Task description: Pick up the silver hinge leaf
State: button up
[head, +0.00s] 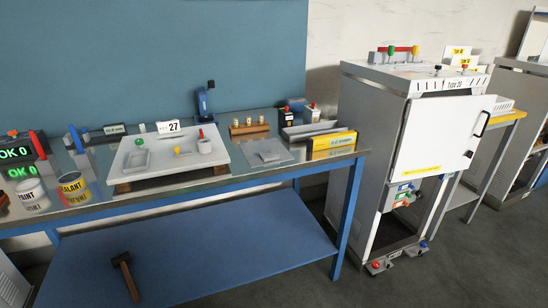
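I cannot clearly make out a silver hinge leaf at this size. A small flat grey metallic piece (269,156) lies on a grey sheet at the right part of the bench, to the right of the white board; I cannot tell whether it is the hinge leaf. My gripper is not in view.
The blue-framed bench (110,205) has a lower shelf with a hammer (122,262). Paint (32,195) and sealant (74,189) cans stand left. A yellow box (333,141) stands near the right end. A grey cabinet (375,135) stands right of the bench, with floor between.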

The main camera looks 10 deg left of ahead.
aim_at(272, 155)
jog(key=z, duration=0.05)
jog(key=i, duration=1)
jog(key=u, duration=0.1)
